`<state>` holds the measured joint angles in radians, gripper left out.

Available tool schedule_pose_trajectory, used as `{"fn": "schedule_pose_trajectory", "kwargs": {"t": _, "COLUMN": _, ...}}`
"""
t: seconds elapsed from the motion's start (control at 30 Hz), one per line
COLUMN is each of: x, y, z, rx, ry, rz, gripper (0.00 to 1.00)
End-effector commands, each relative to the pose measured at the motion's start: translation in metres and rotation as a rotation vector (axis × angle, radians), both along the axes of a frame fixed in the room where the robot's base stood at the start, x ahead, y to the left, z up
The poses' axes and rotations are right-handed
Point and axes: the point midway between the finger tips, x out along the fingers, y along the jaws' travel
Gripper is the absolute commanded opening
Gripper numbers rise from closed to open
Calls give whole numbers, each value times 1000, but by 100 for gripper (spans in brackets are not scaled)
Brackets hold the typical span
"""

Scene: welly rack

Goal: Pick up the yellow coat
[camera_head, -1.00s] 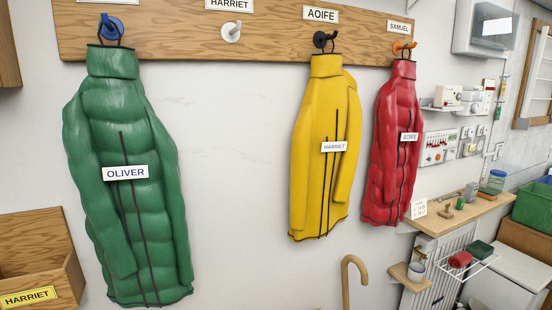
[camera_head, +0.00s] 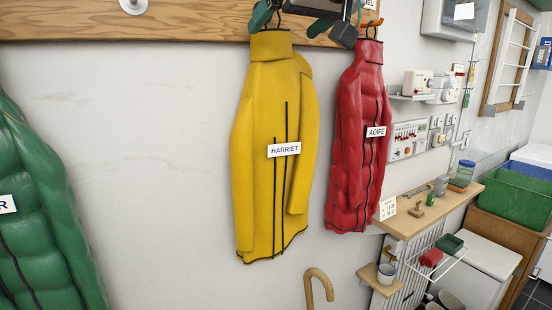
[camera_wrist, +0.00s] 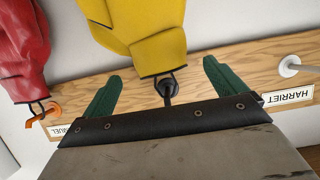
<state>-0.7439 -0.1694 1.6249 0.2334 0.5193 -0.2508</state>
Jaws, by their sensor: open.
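The yellow coat (camera_head: 275,150) with a HARRIET tag hangs by a dark loop from the rack board, between the green and red coats. In the wrist view, which is upside down, the yellow coat (camera_wrist: 145,35) hangs from a black hook (camera_wrist: 168,90). My gripper (camera_head: 303,22) is at the top of the coat, in front of its hook. In the wrist view its green fingers (camera_wrist: 166,88) are apart, one on each side of the hook and loop. No grip on the coat shows. In the head view my gripper hides the hook.
The red coat (camera_head: 358,150), tagged AOIFE, hangs close on the right from an orange hook (camera_wrist: 45,114). The green coat (camera_head: 35,215) is at the left edge. A white hook (camera_wrist: 288,66) by a HARRIET sign (camera_wrist: 290,96) is empty. A cane (camera_head: 318,287) stands below.

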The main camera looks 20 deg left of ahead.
Motion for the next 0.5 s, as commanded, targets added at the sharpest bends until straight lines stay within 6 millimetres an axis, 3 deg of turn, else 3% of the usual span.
{"fn": "schedule_pose_trajectory", "kwargs": {"t": 0.5, "x": 40, "y": 43, "z": -19, "rx": -2, "ry": 1, "rz": -2, "gripper": 96}}
